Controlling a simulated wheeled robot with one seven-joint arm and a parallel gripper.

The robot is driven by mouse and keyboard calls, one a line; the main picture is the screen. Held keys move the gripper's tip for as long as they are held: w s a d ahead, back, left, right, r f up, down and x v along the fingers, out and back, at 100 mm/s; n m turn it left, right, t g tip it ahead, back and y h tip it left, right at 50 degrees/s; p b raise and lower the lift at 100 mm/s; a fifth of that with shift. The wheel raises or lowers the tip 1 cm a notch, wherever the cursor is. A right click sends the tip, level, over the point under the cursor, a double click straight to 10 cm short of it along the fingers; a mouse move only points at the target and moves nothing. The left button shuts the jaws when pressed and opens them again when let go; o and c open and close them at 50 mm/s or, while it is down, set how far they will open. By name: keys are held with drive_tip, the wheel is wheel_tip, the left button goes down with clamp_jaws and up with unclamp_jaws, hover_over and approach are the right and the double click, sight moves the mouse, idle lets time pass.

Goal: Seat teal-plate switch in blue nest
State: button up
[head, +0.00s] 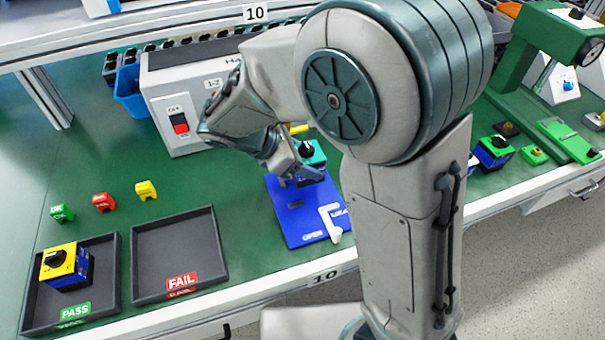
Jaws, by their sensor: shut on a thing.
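The teal-plate switch (317,157) has a teal top with a black knob and shows just behind and beside my gripper. My gripper (302,176) is shut on it, over the far part of the blue nest. The fingers and arm hide much of the switch's body. The blue nest (290,229) is a flat blue plate on the green bench with a white lever at its right front and white lettering. Its far part is covered by the gripper and switch. I cannot tell whether the switch touches the nest.
A black PASS tray (109,297) holds a yellow-plate switch (66,268). A black FAIL tray (207,226) is empty. Green, red and yellow small blocks (103,202) stand behind them. A grey tester box (170,85) stands behind the nest. Another blue switch (492,152) sits right of my arm.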

drive_tip(key=shift+s+a+f, duration=0.1)
drive_tip(key=shift+a+f, duration=0.25)
drive_tip(key=shift+f, duration=0.05)
wheel_tip(320, 180, down, 4)
drive_tip(key=shift+r+b, duration=0.1)
drive_tip(key=shift+b, duration=0.25)
drive_tip(key=o, duration=1.1)
drive_tip(key=shift+r, duration=0.1)
drive_tip(key=p+v, duration=0.2)
drive_tip(key=v, duration=1)
drive_tip(key=s+d+m+y, duration=0.4)
drive_tip(key=s+d+m, duration=0.1)
drive_tip(key=d+m, duration=0.5)
drive_tip(key=s+d+m+y, duration=0.4)
drive_tip(key=s+d+m, duration=0.1)
drive_tip(key=d+m, duration=0.4)
drive_tip(key=shift+d+r+m+y, duration=0.25)
drive_tip(key=shift+d+m+y, duration=0.15)
drive_tip(key=shift+m, duration=0.7)
